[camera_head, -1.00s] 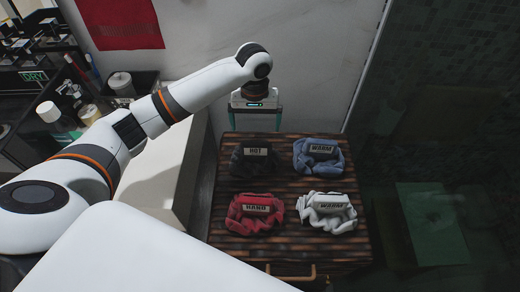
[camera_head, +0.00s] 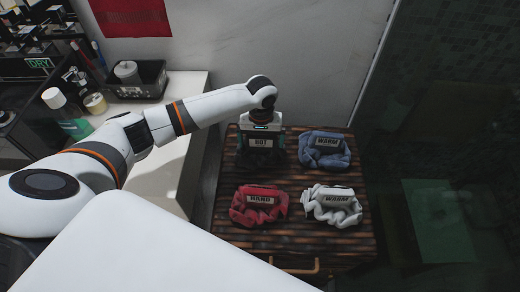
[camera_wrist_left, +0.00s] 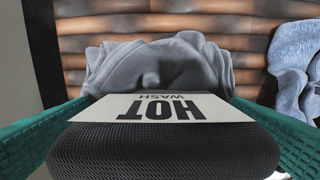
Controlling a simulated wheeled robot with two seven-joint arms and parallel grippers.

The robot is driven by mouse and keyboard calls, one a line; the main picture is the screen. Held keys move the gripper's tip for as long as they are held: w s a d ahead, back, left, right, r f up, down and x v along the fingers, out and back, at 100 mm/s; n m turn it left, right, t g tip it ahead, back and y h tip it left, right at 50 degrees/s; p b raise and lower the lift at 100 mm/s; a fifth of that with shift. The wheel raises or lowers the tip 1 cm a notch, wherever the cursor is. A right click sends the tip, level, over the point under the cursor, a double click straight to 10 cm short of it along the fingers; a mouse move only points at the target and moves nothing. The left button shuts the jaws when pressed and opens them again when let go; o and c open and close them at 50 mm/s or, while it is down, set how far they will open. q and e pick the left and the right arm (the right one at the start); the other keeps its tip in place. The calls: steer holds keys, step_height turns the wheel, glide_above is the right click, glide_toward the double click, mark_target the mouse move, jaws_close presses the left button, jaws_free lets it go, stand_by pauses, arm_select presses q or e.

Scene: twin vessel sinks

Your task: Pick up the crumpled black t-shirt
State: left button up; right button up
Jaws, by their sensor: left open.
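The crumpled black t-shirt lies at the back left of the slatted wooden top, with a "HOT" tag (camera_head: 261,143). In the left wrist view the shirt (camera_wrist_left: 155,65) looks dark grey, and its tag reads "HOT WASH". My left gripper (camera_head: 262,154) is over the shirt, pointing down, its green fingers apart on either side of the tag. In the left wrist view the open fingers flank the tag too; I cannot tell whether they touch the cloth. The gripper hides part of the shirt in the head view. My right gripper is not in view.
A blue cloth (camera_head: 328,158) tagged "WARM" lies just right of the shirt. A red cloth (camera_head: 258,215) and a white cloth (camera_head: 332,216) lie in front on the wooden top (camera_head: 300,238). A wall stands close behind. A black tray (camera_head: 137,90) is at the left.

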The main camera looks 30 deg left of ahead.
arm_select(q)
steer(key=c, duration=0.9)
steer(key=shift+r, duration=0.1)
steer(key=shift+c, duration=0.2)
